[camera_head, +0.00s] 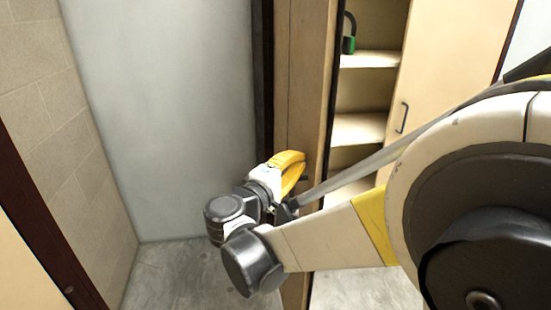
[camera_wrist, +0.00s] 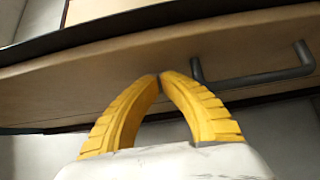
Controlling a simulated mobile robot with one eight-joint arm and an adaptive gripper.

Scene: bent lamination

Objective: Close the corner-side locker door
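The locker door (camera_head: 305,70) stands open and shows nearly edge-on in the head view, left of the open shelves. Its wooden face (camera_wrist: 110,60) fills the upper part of the wrist view. A dark bar handle (camera_wrist: 255,77) on it lies to the right of my fingertips. My gripper (camera_head: 302,160) is at the door's left side in the head view. In the wrist view my yellow gripper (camera_wrist: 160,76) has its fingertips together, with nothing visible between them. The tips are at or very near the door face; contact is unclear. They are beside the handle, not around it.
Locker shelves (camera_head: 362,128) are exposed, with a green and black padlock-like object (camera_head: 349,35) on the top one. Another door (camera_head: 440,60) with a handle (camera_head: 401,117) is at right. A grey wall panel (camera_head: 165,110) and block wall (camera_head: 45,75) bound the left; floor (camera_head: 185,275) there is clear.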

